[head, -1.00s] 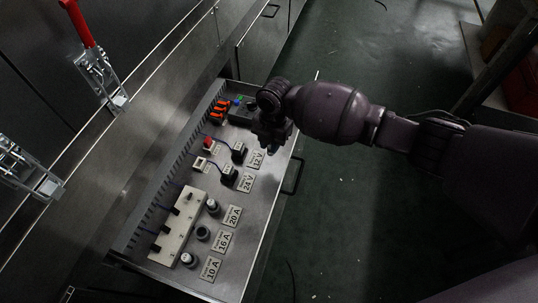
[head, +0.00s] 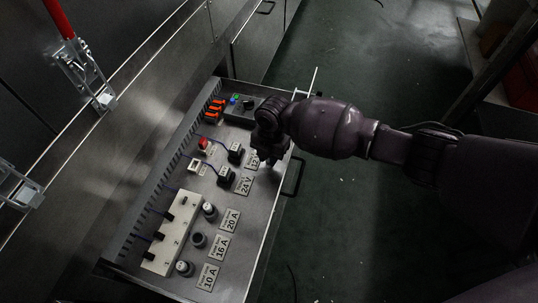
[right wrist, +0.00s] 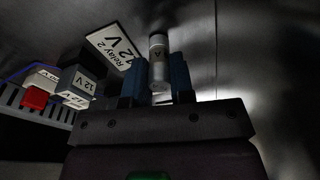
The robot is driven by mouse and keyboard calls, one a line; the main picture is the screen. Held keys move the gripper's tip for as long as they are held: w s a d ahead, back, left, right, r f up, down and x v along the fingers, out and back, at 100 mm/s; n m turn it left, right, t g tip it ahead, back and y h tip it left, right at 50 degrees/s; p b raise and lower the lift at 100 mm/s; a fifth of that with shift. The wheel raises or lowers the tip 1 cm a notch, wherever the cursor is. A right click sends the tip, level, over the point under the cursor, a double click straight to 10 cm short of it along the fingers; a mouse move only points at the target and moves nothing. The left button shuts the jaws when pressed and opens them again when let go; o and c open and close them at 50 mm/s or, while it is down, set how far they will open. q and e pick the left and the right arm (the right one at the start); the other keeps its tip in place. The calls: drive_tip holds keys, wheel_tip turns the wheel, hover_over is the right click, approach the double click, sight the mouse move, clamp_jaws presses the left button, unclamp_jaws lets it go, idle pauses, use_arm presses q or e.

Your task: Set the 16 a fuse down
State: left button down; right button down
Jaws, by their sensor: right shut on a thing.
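My right gripper (head: 270,158) is over the drawer panel's right edge, by the partly covered 12 V label. In the right wrist view its two blue fingers (right wrist: 158,78) are shut on a pale grey cylindrical fuse (right wrist: 158,62). Only part of the fuse's lettering shows, an "A". The fuse is hard to make out in the head view, and I cannot tell whether it touches the panel. The holder (head: 199,240) beside the 16 A label (head: 219,247) looks like an empty dark ring. My left gripper is not in view.
Fuses stand beside the 20 A label (head: 230,220) and the 10 A label (head: 208,277). The drawer handle (head: 294,177) sticks out at the right.

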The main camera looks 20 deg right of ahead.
drive_tip(key=shift+f, duration=0.2)
drive_tip(key=c, duration=1)
unclamp_jaws()
drive_tip(key=shift+r, duration=0.5)
use_arm(q)
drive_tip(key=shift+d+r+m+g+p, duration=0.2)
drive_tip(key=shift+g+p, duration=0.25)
drive_tip(key=shift+p, duration=0.65)
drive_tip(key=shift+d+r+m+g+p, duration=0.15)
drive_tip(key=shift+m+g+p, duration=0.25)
drive_tip(key=shift+p, duration=0.65)
use_arm(e)
drive_tip(key=shift+w+d+r, duration=0.15)
drive_tip(key=shift+r, duration=1.75)
drive_tip(key=shift+w+d+r, duration=0.15)
drive_tip(key=shift+d+r, duration=0.05)
drive_tip(key=shift+r, duration=1.65)
drive_tip(key=shift+w+d+r, duration=0.15)
drive_tip(key=shift+r, duration=1.75)
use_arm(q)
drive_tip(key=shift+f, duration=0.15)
